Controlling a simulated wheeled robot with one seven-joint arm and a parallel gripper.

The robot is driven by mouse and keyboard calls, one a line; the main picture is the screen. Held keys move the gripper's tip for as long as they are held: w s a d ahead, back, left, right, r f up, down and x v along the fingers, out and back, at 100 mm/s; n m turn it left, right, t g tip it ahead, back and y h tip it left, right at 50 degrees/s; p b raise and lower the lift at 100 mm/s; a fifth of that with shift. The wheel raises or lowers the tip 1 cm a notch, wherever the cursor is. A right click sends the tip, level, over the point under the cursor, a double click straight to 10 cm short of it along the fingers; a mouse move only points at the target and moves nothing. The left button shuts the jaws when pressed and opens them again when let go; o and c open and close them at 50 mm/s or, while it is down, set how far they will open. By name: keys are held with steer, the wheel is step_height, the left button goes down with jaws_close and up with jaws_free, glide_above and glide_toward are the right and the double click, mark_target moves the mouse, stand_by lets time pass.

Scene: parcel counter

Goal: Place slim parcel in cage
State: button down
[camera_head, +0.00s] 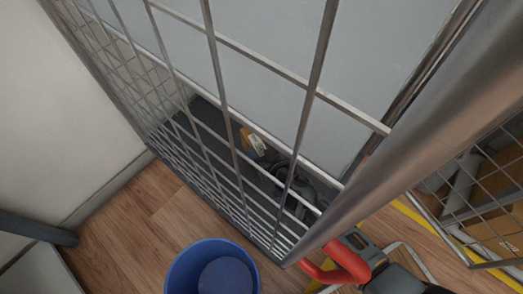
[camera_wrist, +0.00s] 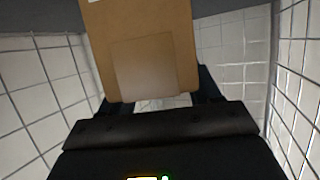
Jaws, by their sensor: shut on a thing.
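The slim parcel (camera_wrist: 155,50) is a flat brown cardboard box with a paler square patch. In the wrist view it stands out in front of my gripper (camera_wrist: 150,98), which is shut on it with a dark finger at each side. In the head view a small brown and white part of the parcel (camera_head: 246,137) shows through the wire mesh of the cage (camera_head: 221,101). My gripper (camera_head: 270,163) is behind that mesh, inside the cage, low over its dark floor (camera_head: 206,117). The bars partly hide both, and I cannot tell whether the parcel touches the floor.
Mesh walls stand on both sides of my gripper in the wrist view. A blue bin (camera_head: 210,268) stands on the wooden floor outside the cage. A red curved handle or tube (camera_head: 345,262) is by the cage's lower corner. Another mesh cage with brown boxes (camera_head: 497,185) is at right.

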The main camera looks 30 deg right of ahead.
steer(key=shift+f, duration=0.15)
steer(key=shift+c, duration=1.1)
jaws_free()
steer(key=shift+r, duration=0.2)
steer(key=shift+s+r, duration=0.15)
steer(key=shift+s, duration=0.15)
steer(key=p+v, duration=0.2)
steer(key=v, duration=0.9)
steer(key=shift+s, duration=0.15)
steer(key=shift+r, duration=0.1)
